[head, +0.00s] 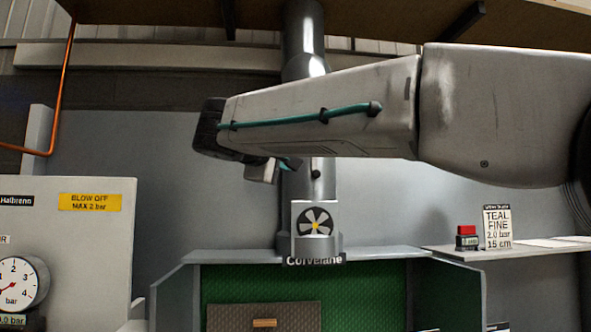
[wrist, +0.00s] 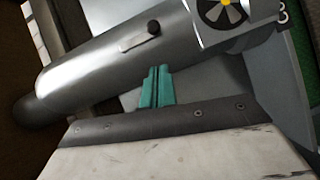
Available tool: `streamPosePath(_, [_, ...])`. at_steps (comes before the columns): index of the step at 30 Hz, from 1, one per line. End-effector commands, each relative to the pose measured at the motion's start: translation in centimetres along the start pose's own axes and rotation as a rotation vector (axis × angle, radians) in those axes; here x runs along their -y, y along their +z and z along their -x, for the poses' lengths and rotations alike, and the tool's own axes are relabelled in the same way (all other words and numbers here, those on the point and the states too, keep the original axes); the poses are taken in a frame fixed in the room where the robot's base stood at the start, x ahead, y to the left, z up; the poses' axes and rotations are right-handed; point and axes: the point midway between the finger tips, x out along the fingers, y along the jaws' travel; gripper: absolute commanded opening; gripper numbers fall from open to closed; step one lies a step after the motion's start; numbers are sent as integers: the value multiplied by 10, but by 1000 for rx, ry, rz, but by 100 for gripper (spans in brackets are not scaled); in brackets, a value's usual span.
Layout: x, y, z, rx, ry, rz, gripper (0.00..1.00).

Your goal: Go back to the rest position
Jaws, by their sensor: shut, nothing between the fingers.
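My gripper shows in the wrist view as two teal fingers (wrist: 157,88) pressed together, shut with nothing between them. The gripper is in front of the grey vertical duct (head: 303,40), above the fan sign. The duct also shows in the wrist view (wrist: 110,55), behind the fingers. I cannot tell how far the fingers are from it.
Below stands a booth with a green back wall (head: 365,293) and a brown panel (head: 265,316) with a wooden handle. A fan sign (head: 316,219) is at its top. A pressure gauge (head: 20,284) is at left; a shelf (head: 515,250) with a red-topped block (head: 467,237) is at right.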

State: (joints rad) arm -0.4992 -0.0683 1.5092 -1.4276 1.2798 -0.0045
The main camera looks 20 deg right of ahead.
Motion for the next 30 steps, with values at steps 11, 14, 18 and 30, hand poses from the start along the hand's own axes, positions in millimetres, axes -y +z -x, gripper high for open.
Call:
streamPosePath(11, [1, 0, 62, -2, 0, 0, 0])
streamPosePath(14, [1, 0, 66, 0, 0, 0, 0])
streamPosePath(18, [1, 0, 67, 0, 1, 0, 0])
streamPosePath(30, [139, 36, 65, 15, -396, 65, 0])
